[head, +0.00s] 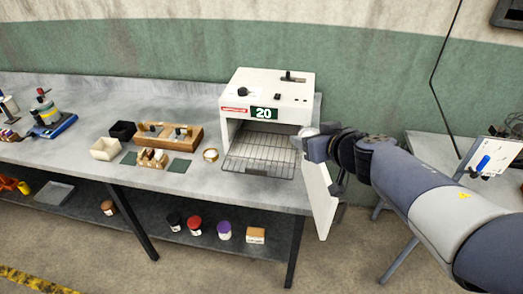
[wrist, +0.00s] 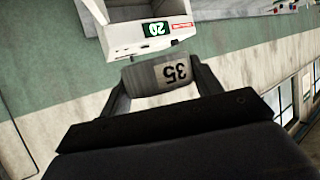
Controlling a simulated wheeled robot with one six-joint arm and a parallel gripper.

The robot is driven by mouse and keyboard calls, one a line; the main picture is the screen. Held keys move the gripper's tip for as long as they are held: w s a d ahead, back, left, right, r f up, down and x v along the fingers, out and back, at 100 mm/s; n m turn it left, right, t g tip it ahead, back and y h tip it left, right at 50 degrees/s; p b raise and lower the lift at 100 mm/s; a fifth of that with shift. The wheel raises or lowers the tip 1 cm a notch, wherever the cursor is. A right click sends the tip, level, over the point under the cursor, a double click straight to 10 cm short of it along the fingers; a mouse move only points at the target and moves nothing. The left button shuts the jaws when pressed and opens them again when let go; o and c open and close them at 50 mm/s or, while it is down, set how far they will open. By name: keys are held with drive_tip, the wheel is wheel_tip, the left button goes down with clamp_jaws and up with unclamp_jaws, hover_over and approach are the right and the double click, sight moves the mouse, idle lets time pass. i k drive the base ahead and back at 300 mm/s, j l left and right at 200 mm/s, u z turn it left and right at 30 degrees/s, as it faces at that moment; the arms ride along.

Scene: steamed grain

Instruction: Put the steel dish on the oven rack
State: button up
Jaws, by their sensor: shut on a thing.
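The steel dish (wrist: 157,74), a short grey metal cylinder with an upside-down "35" on its side, is between the two fingers of my gripper (wrist: 160,80) in the wrist view. My gripper is shut on it. In the head view my gripper (head: 318,146) is at the right front of the white oven (head: 266,88), and the dish is hard to make out there. The oven is open, and its wire rack (head: 262,150) extends out of the front, bare. The oven's display reads 20.
The white oven door (head: 319,198) hangs open at the right, below my gripper. A small gold-rimmed round pot (head: 210,155) stands left of the rack. Wooden holders (head: 170,136) and a white box (head: 106,149) are farther left on the grey bench (head: 62,150).

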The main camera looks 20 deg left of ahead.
sight(260, 156)
drive_tip(key=i+j, duration=0.2)
drive_tip(key=j, duration=0.15)
drive_tip(key=i+j, duration=0.45)
drive_tip(key=j, duration=0.2)
